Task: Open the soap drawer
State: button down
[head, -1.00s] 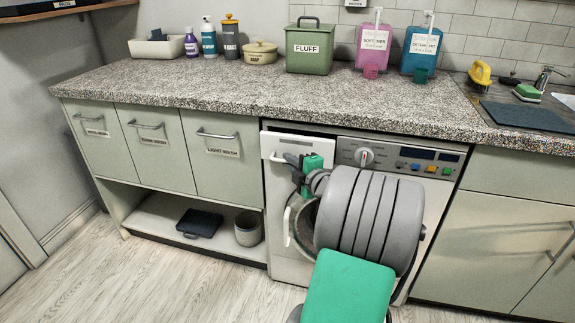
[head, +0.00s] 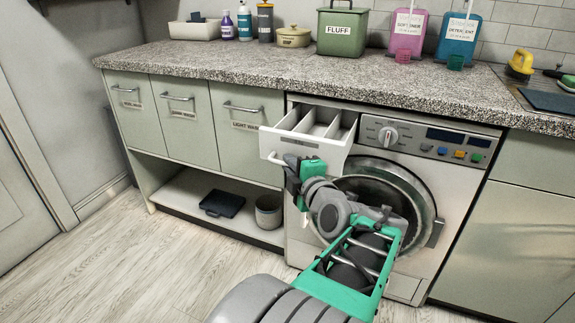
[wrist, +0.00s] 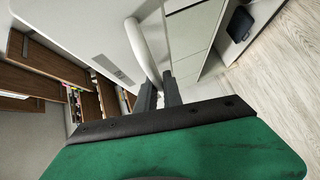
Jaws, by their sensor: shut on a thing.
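The soap drawer (head: 308,133) at the top left of the washing machine (head: 440,200) is pulled out. Its open top shows inner compartments, and it juts past the machine's front. My gripper (head: 283,172) is at the drawer's front, on its handle. In the wrist view, the white curved handle (wrist: 144,50) runs down between my gripper's dark fingers (wrist: 160,94), which are shut on it. The exact contact is partly hidden by the fingers in the head view.
The washer's round door (head: 385,195) is behind my arm, below the control panel. Cabinet fronts (head: 245,135) with bar handles stand to the left. A low shelf (head: 180,195) holds a dark flat item and a pot. The floor in front is clear.

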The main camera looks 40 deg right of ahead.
jog(key=c, duration=1.8)
grip_release()
jog(key=shift+o, duration=0.2)
jog(key=shift+s, duration=0.35)
jog(key=p+v, duration=0.1)
jog(key=v, duration=0.6)
jog(key=shift+a, duration=0.15)
